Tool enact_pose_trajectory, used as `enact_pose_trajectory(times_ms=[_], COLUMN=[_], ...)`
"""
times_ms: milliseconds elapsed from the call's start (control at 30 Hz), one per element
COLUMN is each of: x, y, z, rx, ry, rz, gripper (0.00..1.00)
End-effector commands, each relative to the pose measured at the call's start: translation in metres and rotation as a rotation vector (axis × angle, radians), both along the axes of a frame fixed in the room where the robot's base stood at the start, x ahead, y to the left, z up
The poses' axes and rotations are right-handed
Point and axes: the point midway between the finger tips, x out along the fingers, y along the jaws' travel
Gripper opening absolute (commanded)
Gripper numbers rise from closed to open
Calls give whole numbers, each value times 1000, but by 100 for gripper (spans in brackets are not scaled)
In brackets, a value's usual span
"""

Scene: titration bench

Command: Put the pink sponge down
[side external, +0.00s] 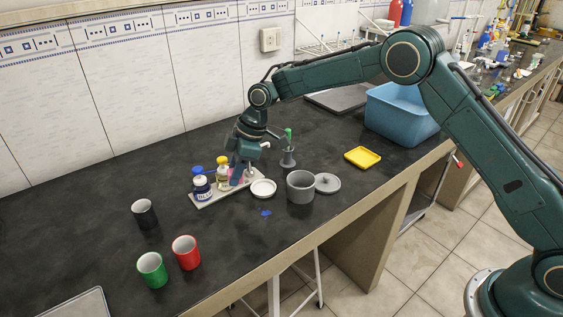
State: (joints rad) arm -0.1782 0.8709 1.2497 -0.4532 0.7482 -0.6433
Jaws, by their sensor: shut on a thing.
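My gripper (238,180) points down over the right end of a grey tray (213,201). A small pink patch, the pink sponge (236,173), shows at the fingers; they are shut on it and hide most of it. I cannot tell whether the sponge touches the tray.
Right of the gripper are a white dish (263,189), a grey pot (300,188), its lid (328,184) and a holder with a green-handled tool (288,157). A blue spot (265,212) lies in front. Black (145,214), red (186,253) and green (152,270) cups stand front left.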

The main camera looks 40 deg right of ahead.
Motion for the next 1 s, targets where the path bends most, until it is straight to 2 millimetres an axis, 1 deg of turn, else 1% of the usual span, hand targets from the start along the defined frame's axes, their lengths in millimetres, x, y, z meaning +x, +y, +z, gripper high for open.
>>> enact_pose_trajectory(times_ms=[33, 200, 533, 833, 900, 1000], x=[-1, 0, 0, 0, 0, 0], y=[0, 0, 0, 0, 0, 0], z=[-9, -26, -33, -64, -69, -72], rx=[-1, 0, 1, 0, 0, 0], ry=[4, 1, 1, 2, 1, 0], rz=[0, 0, -1, 1, 0, 0], gripper=[8, 8, 8, 8, 8, 8])
